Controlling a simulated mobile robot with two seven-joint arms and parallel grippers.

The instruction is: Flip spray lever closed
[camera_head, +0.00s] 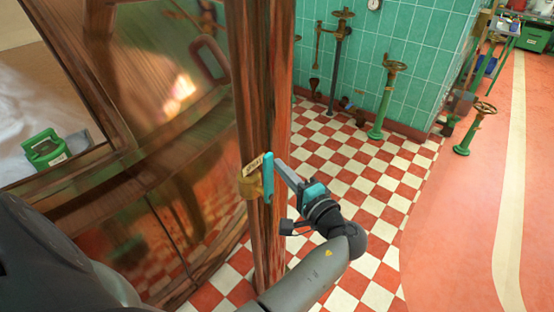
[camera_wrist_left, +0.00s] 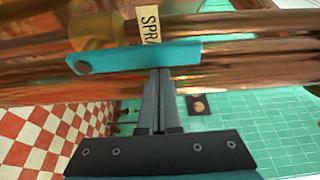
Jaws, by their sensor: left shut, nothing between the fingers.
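The spray lever (camera_head: 268,177) is a flat teal bar on a brass valve (camera_head: 250,186), mounted on a copper pipe beside the big copper kettle. In the head view the lever stands about upright. A cream tag marked "SPRAY" (camera_head: 253,163) sits next to it. In the left wrist view the lever (camera_wrist_left: 130,57) lies across the picture, with a dark pivot at its left end, and the tag (camera_wrist_left: 149,22) is partly cut off. My left gripper (camera_head: 279,164) is shut and empty, its fingertips (camera_wrist_left: 160,72) at the lever's edge; I cannot tell whether they touch. My right gripper is out of view.
The copper kettle (camera_head: 150,85) fills the left side, with a green object (camera_head: 45,150) at its opening. Green valve stands (camera_head: 380,105) rise by the teal tiled wall (camera_head: 400,40).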

